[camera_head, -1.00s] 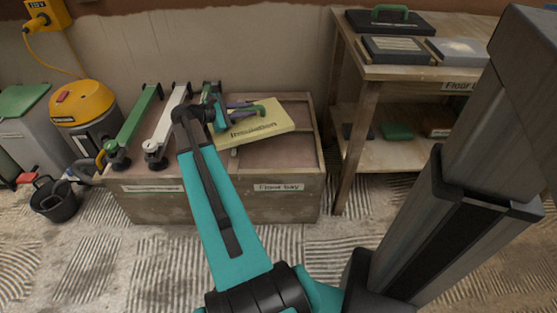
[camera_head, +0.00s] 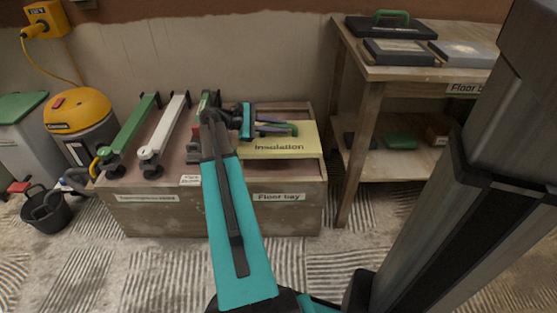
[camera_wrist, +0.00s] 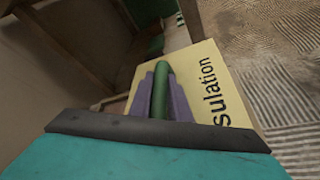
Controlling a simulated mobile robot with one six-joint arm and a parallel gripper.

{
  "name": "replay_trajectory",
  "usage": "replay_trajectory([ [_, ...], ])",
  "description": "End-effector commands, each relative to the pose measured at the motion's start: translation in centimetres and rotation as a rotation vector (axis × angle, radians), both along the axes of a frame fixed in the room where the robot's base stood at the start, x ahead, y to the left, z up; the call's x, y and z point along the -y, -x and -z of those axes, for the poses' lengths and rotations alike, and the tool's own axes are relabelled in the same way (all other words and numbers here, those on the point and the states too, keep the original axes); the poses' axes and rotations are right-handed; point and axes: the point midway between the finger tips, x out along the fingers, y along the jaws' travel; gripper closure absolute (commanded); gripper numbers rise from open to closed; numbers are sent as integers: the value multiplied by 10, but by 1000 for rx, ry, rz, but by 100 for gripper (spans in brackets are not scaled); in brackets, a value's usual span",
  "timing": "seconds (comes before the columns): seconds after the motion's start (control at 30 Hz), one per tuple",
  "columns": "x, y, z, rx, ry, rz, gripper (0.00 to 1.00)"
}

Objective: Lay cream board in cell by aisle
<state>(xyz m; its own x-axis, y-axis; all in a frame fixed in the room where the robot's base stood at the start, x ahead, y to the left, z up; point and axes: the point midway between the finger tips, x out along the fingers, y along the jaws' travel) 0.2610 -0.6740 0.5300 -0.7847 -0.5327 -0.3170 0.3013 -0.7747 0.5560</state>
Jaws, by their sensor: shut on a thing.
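The cream board (camera_head: 297,150), marked "Insulation", is level over the right, "Floor bay" part of the wooden crate (camera_head: 225,215). A bare strip of that part shows in front of the board. I cannot tell whether the board hovers or touches the crate. My gripper (camera_head: 277,129) has purple fingers shut on the green handle on the board's top. In the wrist view the fingers (camera_wrist: 158,92) grip the green handle, and the cream board (camera_wrist: 212,75) extends to the right beneath them.
A wooden shelf (camera_head: 362,140) with boards on top stands right. A yellow vacuum (camera_head: 80,115) and a black bucket (camera_head: 45,212) stand left. The combed floor in front is open.

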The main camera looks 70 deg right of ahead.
Motion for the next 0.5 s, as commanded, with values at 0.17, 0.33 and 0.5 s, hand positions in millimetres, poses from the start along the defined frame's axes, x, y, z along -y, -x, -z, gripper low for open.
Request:
replay_trajectory([
  [0.17,0,0,18,-2,0,-1,100],
  [0.33,0,0,41,-2,0,-1,100],
  [0.5,0,0,50,-2,0,-1,100],
])
